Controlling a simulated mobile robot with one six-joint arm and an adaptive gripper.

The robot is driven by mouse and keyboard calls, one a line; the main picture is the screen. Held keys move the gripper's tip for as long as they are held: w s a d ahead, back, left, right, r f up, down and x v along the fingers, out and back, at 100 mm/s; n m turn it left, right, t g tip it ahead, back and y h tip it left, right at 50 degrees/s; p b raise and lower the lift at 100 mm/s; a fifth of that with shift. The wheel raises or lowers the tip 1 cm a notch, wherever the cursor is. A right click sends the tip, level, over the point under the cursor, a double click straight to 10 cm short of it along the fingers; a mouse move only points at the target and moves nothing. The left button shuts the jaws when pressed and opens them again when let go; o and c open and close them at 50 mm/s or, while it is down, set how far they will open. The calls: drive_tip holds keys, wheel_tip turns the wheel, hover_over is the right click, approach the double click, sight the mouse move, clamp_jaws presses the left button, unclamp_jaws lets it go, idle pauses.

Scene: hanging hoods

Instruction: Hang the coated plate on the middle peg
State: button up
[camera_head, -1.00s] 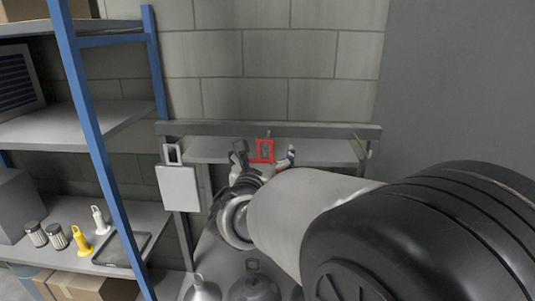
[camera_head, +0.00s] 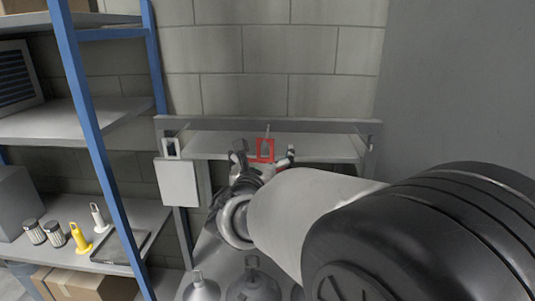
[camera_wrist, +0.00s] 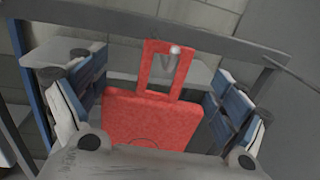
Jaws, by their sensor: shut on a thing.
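The coated plate is red with a square loop on top. In the wrist view the plate (camera_wrist: 150,120) sits between the fingers of my gripper (camera_wrist: 155,105), which is shut on it. The middle peg (camera_head: 267,131) stands out from the rail just above and behind the loop. In the wrist view the peg's pale tip (camera_wrist: 174,50) shows at the loop's upper opening; I cannot tell whether it passes through.
A pale plate (camera_head: 178,183) hangs at the rail's left end. The right peg (camera_head: 362,132) is bare. The grey rail (camera_head: 220,123) runs along the block wall. Blue-post shelving (camera_head: 90,120) stands at left. Hoods with loops (camera_head: 253,287) sit below my arm.

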drive_tip(key=shift+f, duration=0.25)
drive_tip(key=o, duration=1.1)
drive_tip(key=shift+s, duration=0.1)
